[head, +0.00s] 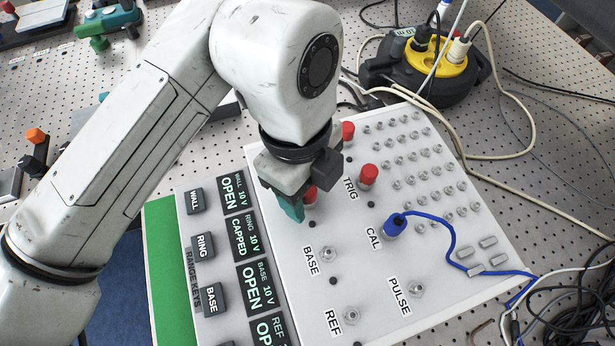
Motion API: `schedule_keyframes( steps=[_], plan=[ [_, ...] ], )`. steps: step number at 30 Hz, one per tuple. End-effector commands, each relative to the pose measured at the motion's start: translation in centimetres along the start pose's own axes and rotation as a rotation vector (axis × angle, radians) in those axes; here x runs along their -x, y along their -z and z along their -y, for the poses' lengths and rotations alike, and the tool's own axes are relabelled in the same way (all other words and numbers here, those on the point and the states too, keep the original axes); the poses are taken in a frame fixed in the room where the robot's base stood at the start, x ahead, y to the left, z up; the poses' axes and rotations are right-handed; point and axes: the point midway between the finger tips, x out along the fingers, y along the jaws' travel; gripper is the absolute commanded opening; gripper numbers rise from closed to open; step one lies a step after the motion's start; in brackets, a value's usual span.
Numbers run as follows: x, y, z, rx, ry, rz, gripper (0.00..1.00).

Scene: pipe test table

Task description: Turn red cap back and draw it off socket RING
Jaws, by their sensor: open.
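A red cap (311,197) sits in the left socket column, just above the BASE socket (328,254). Its own label is hidden behind my gripper, but the RING display (244,237) reads CAPPED. My gripper (306,192) is open and pointed down at this cap. One teal fingertip shows at the cap's left, and the dark gripper body covers its top. The other fingertip is hidden, so I cannot tell whether the fingers touch the cap or straddle it.
Other red caps stand at TRIG (369,175) and farther up (348,131). A blue plug (395,224) with a cable is in CAL. The RING key (203,246) is left of the displays. A yellow-black cable reel (432,65) stands at upper right.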

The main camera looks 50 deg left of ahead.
Motion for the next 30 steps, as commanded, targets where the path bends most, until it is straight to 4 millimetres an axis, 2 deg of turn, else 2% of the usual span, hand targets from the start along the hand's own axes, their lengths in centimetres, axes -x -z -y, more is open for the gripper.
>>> schedule_keyframes(
  steps=[3, 20, 21, 22, 30],
  plan=[
    [0.01, 0.0, 0.0, 0.0, 0.0, 0.0, 0.55],
    [0.04, 0.0, -0.01, 0.0, 0.0, 0.0, 0.01],
    [0.04, 0.0, -0.01, 0.0, 0.0, 0.0, 0.0],
    [0.04, 0.0, 0.0, 0.0, 0.0, 0.0, 0.24],
    [0.04, 0.0, 0.0, 0.0, 0.0, 0.0, 0.0]
  ],
)
